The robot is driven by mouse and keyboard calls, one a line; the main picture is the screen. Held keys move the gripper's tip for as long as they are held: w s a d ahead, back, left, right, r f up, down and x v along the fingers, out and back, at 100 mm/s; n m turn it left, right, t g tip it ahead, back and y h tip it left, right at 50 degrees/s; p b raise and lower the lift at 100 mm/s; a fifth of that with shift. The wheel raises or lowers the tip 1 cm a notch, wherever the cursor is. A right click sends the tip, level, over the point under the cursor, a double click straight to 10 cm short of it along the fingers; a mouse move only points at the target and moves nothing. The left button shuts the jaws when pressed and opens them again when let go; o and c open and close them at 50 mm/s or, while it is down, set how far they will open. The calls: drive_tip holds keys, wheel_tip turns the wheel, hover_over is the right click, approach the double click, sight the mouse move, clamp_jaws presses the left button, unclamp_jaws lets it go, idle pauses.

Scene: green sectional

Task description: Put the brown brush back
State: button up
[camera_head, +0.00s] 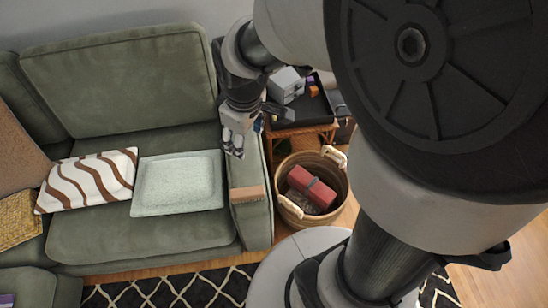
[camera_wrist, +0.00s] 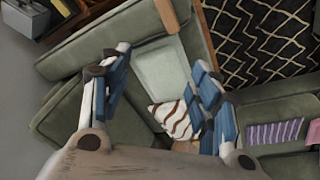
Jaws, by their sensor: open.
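A brown brush (camera_head: 249,194) lies on the near end of the green sofa's right armrest (camera_head: 257,222). The wrist view shows it as a brown block (camera_wrist: 167,14) at the top edge. My gripper (camera_head: 234,148) is above the armrest, farther back than the brush and apart from it. In the wrist view the two fingers of my gripper (camera_wrist: 158,74) are spread wide with nothing between them.
A wicker basket (camera_head: 334,199) with a red item (camera_head: 312,188) stands right of the armrest. Behind it, a side table carries a dark tray (camera_head: 313,110) with a grey box (camera_head: 287,85). A light green pillow (camera_head: 178,183) and a striped cushion (camera_head: 92,181) lie on the seat.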

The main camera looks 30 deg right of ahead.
drive_tip(key=s+r+m+t, duration=0.2)
drive_tip(key=s+r+m, duration=0.4)
drive_tip(key=s+r, duration=0.4)
drive_tip(key=s, duration=0.6)
drive_tip(key=shift+m, duration=0.4)
drive_tip(key=shift+w, duration=0.1)
